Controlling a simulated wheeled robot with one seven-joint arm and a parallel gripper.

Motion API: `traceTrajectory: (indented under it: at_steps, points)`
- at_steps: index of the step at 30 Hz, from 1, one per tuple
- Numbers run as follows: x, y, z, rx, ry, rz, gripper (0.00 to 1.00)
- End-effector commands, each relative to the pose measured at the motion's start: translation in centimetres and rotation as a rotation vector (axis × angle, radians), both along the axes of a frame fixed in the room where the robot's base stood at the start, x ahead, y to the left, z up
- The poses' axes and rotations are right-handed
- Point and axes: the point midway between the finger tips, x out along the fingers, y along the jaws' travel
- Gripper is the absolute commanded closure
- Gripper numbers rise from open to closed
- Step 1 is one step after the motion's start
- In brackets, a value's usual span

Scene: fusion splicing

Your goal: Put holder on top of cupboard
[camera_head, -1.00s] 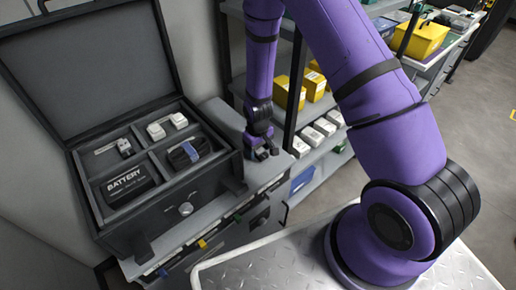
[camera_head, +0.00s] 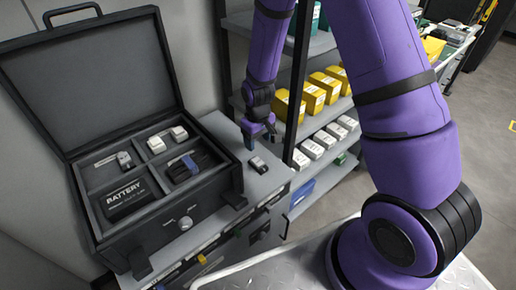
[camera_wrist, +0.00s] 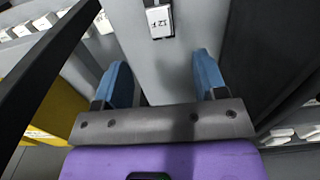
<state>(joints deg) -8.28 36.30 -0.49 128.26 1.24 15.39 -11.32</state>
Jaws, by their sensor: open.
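The holder (camera_head: 258,165), a small dark piece with a light label, lies on the grey top of the cupboard (camera_head: 222,128), right of the open case. In the wrist view the holder (camera_wrist: 159,22) shows its white label at the top, beyond the fingertips. My gripper (camera_head: 258,137) is just above and behind the holder, apart from it. In the wrist view its two blue fingers (camera_wrist: 163,75) are spread wide with nothing between them.
An open black case (camera_head: 150,224) with a battery (camera_head: 126,194) and other parts in its compartments fills the cupboard's left side. A shelf rack (camera_head: 322,125) with yellow boxes (camera_head: 327,85) and white boxes stands close on the right.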

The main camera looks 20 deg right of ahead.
Motion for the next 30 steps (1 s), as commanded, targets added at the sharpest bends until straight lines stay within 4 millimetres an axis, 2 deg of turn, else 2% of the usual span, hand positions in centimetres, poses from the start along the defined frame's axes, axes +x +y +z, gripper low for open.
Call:
traceTrajectory:
  at_steps: [3,11,14,17,22,30]
  points:
    - [0.0,0.0,1.0,0.0,-0.001,0.0,0.35]
    - [0.0,0.0,1.8,0.001,-0.003,-0.002,0.35]
    - [0.0,-0.2,3.4,0.003,-0.018,-0.01,0.35]
    - [-0.1,-0.5,6.4,0.008,-0.044,-0.026,0.35]
    - [-1.2,-1.3,12.7,0.017,-0.097,-0.062,0.35]
    - [-4.6,-2.7,21.5,0.032,-0.179,-0.119,0.35]
